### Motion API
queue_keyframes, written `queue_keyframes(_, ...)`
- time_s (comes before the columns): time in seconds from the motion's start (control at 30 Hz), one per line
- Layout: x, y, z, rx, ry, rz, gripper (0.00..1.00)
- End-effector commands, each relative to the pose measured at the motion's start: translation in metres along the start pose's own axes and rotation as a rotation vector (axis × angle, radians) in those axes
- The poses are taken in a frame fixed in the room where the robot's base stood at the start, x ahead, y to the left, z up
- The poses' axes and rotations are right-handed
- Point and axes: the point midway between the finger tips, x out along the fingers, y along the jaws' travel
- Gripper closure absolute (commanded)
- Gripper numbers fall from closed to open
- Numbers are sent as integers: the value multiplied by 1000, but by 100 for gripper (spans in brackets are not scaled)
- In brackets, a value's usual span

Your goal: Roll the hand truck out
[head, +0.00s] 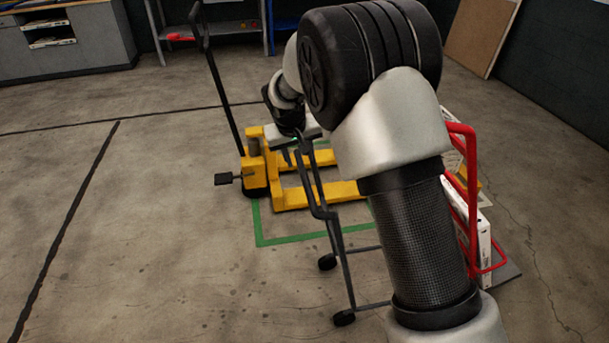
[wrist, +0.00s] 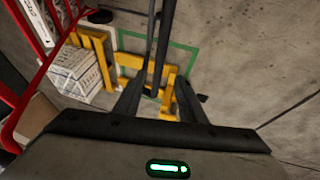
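A dark tubular frame (head: 333,226) with two small black wheels, apparently the hand truck, stands in front of the yellow pallet jack in the head view. Its lower bars run right behind my arm, which hides part of it. My gripper (head: 297,150) is at the frame's upper end, pointing down. In the wrist view the gripper (wrist: 160,82) has its fingers spread, with dark tubes (wrist: 163,35) running between or just beyond them; contact cannot be told. A red tubular frame (head: 472,200) with boxes stands at the right; it also shows in the wrist view (wrist: 18,120).
A yellow pallet jack (head: 258,175) stands across a green floor outline (head: 258,228), its handle leaning up left. White boxes (head: 484,240) are at the red frame. Floor at left and front is clear.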

Motion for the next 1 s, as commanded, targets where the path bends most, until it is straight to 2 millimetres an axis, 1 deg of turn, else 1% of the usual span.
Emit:
queue_keyframes(0.03,14,0,1,1,-3,1,63)
queue_keyframes(0.2,52,0,2,0,-4,1,63)
queue_keyframes(0.4,90,0,1,1,-2,0,63)
queue_keyframes(0.5,104,0,0,1,-1,-1,63)
queue_keyframes(0.7,117,0,0,1,0,-1,63)
queue_keyframes(0.97,118,0,0,1,0,-1,63)
queue_keyframes(1.0,118,0,0,1,0,-1,65)
